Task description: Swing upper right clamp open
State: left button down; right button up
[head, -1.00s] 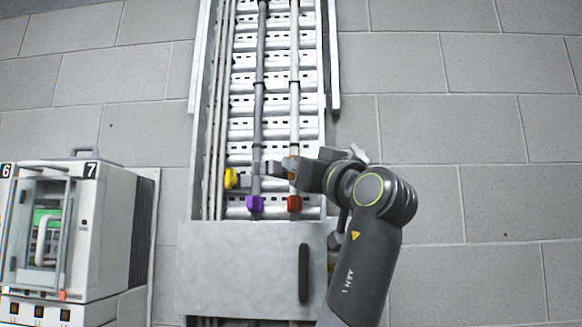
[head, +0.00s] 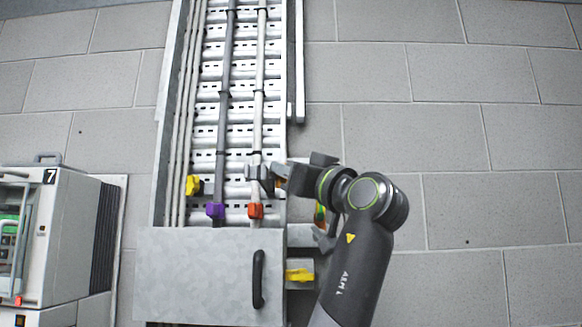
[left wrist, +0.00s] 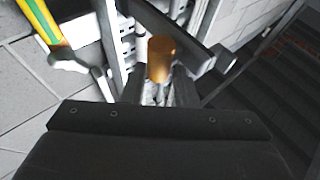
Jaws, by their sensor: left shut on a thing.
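In the left wrist view an orange cylindrical handle (left wrist: 161,60) sits between the fingers of my left gripper (left wrist: 160,82), which is shut on it. In the head view my left gripper (head: 279,173) is at the right cable (head: 259,110), level with the upper clamps, reaching in from the right side of the tray. A grey clamp body (head: 255,169) shows on that cable beside the fingertips; the handle is mostly hidden there. Below it is a red clamp (head: 256,211), with a purple clamp (head: 215,210) to its left. My right gripper is out of view.
A yellow clamp (head: 193,185) is at the tray's left. A grey metal cover (head: 205,270) with a black handle (head: 258,279) closes off the tray below. A yellow part (head: 299,275) is right of it. A white cabinet marked 7 (head: 55,230) stands left. The wall at right is bare.

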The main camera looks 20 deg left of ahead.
pick_arm(q)
jog(key=shift+w+r, duration=0.1)
jog(key=shift+r, duration=0.15)
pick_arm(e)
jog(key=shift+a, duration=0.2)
